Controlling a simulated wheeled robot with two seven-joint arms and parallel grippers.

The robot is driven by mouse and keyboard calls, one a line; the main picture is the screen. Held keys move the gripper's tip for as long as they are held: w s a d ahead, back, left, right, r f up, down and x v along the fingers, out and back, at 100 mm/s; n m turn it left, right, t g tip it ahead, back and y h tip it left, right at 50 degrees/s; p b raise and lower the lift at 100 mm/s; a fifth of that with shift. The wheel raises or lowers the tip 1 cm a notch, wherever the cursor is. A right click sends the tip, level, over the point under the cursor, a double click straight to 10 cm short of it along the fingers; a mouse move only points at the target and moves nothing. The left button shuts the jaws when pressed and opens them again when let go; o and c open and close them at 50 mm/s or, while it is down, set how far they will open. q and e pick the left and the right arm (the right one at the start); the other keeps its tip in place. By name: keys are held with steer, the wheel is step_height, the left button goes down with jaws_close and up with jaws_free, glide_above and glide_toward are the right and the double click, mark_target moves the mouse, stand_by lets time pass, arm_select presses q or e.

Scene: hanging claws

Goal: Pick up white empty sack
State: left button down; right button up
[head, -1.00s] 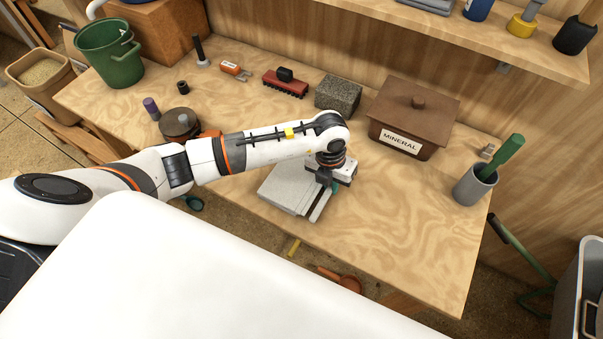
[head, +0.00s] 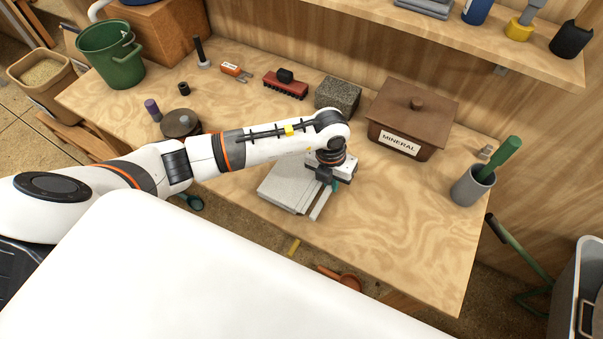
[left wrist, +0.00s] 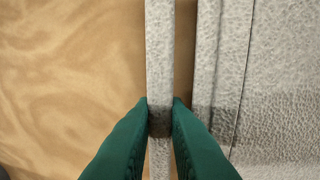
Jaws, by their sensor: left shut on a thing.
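A pile of flat, pale grey-white sacks (head: 285,188) lies on the workbench below my left gripper. In the left wrist view, the pile (left wrist: 275,75) shows at the right with a rough, speckled surface. My left gripper (head: 327,183) is at the right edge of the pile. Its green fingers are shut on a narrow strip of the same material, a white sack (left wrist: 160,45), seen edge-on. A narrow gap shows between this strip and the pile. In the head view the held sack (head: 321,204) shows as a pale strip; the wrist hides its far part. My right gripper is out of view.
Behind the gripper stand a grey block (head: 338,94) and a brown box marked MINERAL (head: 413,115). A grey cup (head: 473,187) with a green handle stands at the right. The bench (head: 400,225) is bare right of the sacks.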

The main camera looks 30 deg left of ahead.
arm_select(q)
steer(key=shift+r+p, duration=2.6)
steer(key=shift+r, duration=0.9)
